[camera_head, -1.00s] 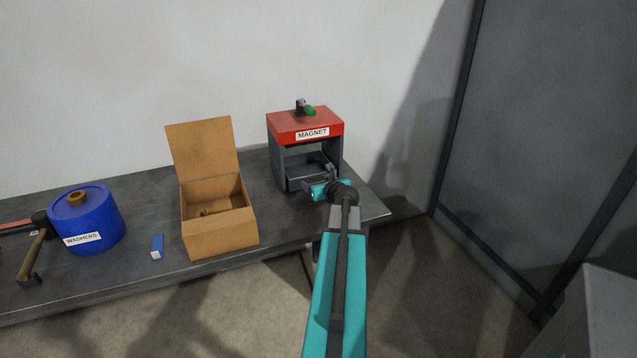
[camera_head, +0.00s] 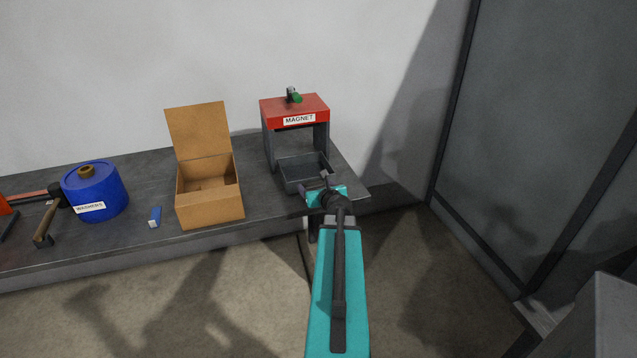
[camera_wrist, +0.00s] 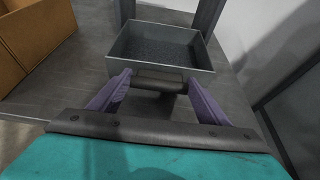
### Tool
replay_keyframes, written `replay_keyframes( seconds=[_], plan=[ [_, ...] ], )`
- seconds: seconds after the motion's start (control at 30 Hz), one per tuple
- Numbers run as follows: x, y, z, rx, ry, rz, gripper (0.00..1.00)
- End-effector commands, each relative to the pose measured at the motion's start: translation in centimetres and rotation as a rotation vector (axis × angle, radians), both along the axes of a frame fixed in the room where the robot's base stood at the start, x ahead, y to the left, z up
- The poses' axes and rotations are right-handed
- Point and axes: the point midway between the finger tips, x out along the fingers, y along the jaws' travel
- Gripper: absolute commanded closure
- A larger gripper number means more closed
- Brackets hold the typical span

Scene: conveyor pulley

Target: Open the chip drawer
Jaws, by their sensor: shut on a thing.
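The chip drawer (camera_head: 291,178) is a dark grey open-topped tray. It is pulled out at the front of the red-topped magnet unit (camera_head: 296,110), and its inside shows. In the wrist view the drawer (camera_wrist: 121,47) looks empty, with a dark bar handle (camera_wrist: 158,81) on its near side. My gripper (camera_head: 316,190) is at the drawer's front. In the wrist view my gripper (camera_wrist: 157,84) has its two purple fingers closed on the ends of the handle. The back of the drawer is partly under the unit's frame.
An open cardboard box (camera_head: 211,212) stands to the left on the table (camera_head: 150,240). A dark panel (camera_head: 530,130) stands at the right.

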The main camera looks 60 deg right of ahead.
Motion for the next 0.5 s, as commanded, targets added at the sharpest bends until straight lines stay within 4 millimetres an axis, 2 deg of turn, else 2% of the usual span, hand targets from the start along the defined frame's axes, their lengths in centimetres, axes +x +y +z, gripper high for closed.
replay_keyframes(
  seconds=[0.13,0.5],
  plan=[
    [0.03,0.69,0.10,0.001,0.000,0.002,0.70],
    [0.05,0.82,0.06,0.000,-0.001,0.001,0.70]
  ],
)
